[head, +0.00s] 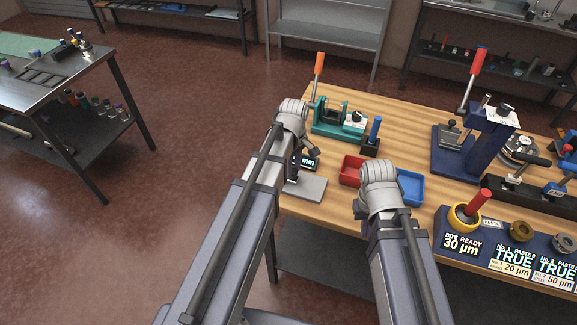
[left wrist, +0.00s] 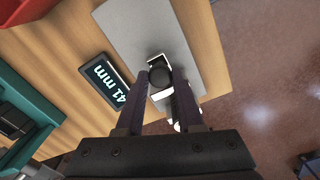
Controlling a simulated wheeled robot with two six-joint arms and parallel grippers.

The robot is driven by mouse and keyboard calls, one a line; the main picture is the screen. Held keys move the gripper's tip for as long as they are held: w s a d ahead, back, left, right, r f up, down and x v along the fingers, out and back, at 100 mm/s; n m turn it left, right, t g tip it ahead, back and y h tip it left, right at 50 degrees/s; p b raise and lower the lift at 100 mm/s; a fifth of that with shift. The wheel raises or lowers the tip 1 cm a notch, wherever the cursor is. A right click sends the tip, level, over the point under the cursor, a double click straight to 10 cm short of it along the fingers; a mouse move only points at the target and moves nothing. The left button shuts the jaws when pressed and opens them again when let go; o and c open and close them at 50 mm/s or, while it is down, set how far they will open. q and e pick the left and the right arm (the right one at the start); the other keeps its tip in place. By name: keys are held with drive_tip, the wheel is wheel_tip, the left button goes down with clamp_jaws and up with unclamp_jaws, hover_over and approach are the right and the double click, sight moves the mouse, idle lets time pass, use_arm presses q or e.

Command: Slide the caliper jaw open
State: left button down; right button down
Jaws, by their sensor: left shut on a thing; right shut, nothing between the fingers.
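The caliper lies on a grey plate (head: 310,188) at the table's left edge; the plate also shows in the left wrist view (left wrist: 190,45). Its black round knob (left wrist: 159,74) sits on a small white-edged slider (left wrist: 157,60). My left gripper (left wrist: 160,84) is shut on the knob, one finger on each side. In the head view my left gripper (head: 297,168) is mostly behind its own wrist. A dark display (left wrist: 103,82) beside the plate reads 41 mm. My right gripper (head: 381,190) is shut and empty over the table's front, largely covered by its wrist.
A red tray (head: 351,170) and a blue tray (head: 411,187) stand near my right wrist. A teal fixture (head: 335,120) with an orange-handled lever stands behind the plate. A navy press (head: 485,145) is at the right. A label stand (head: 500,250) fills the front right.

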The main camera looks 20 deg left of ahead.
use_arm(q)
drive_tip(key=d, duration=0.4)
drive_tip(key=shift+s+d, duration=0.1)
drive_tip(key=shift+d, duration=0.2)
drive_tip(key=c, duration=0.8)
unclamp_jaws()
wheel_tip(320, 180, up, 8)
drive_tip(key=p, duration=0.7)
drive_tip(key=shift+f+p, duration=0.1)
drive_tip(key=shift+p, duration=0.3)
